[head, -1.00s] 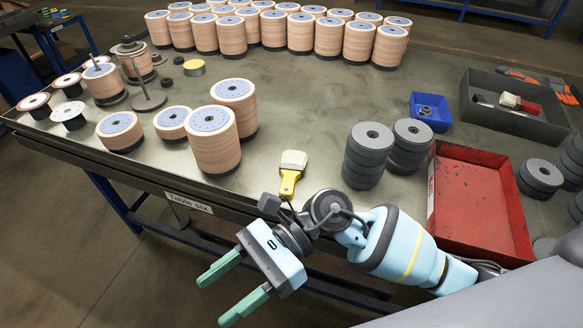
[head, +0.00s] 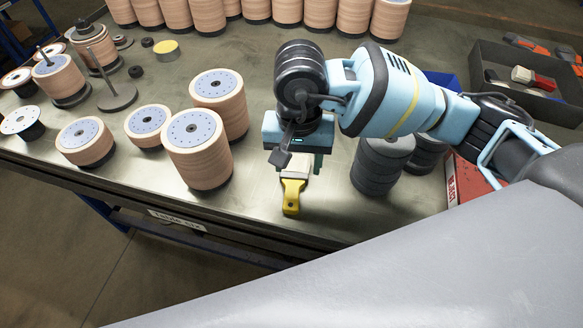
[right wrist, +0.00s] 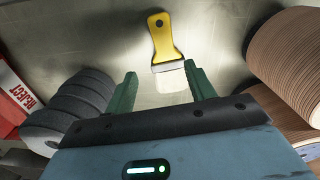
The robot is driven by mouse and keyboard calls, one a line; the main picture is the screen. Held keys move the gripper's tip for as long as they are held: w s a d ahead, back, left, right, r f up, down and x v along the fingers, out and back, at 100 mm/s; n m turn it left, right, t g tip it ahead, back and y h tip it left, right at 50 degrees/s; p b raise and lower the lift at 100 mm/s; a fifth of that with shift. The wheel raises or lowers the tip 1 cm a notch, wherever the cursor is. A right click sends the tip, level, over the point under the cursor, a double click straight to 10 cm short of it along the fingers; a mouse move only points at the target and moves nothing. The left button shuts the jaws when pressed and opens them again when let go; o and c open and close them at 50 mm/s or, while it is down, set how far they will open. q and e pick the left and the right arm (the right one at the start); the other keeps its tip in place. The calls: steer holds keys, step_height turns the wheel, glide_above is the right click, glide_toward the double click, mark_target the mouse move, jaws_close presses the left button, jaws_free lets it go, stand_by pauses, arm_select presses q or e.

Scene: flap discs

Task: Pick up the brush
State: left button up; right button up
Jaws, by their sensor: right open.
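The brush (head: 292,194) has a yellow handle and pale bristles. It lies flat on the metal table near the front edge, handle toward that edge. My right gripper (head: 302,165) is above the table at the bristle end, pointing down and partly hiding the bristles. In the right wrist view, the brush (right wrist: 165,42) lies beyond the two green fingertips (right wrist: 160,82), with its bristles reaching between them from this viewpoint. The fingers are apart and hold nothing. My left gripper does not show.
Grey disc stacks (head: 380,166) stand close right of my gripper, and a tan disc stack (head: 198,155) stands to the left. A red REJECT tray (head: 466,182) is farther right. A dark tray (head: 545,105) at the back right holds another brush (head: 522,75). Table around the yellow handle is clear.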

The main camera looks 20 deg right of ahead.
mark_target(293, 186)
steer(key=shift+f, duration=1.35)
steer(key=shift+a+f, duration=0.15)
steer(key=shift+f, duration=0.2)
steer(key=f, duration=0.3)
steer(key=shift+w+a+f+p, duration=0.15)
steer(key=shift+a+f+p, duration=0.05)
steer(key=shift+a+p, duration=0.1)
steer(key=shift+f, duration=0.5)
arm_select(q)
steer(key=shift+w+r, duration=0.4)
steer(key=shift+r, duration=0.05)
arm_select(e)
steer(key=c, duration=1.1)
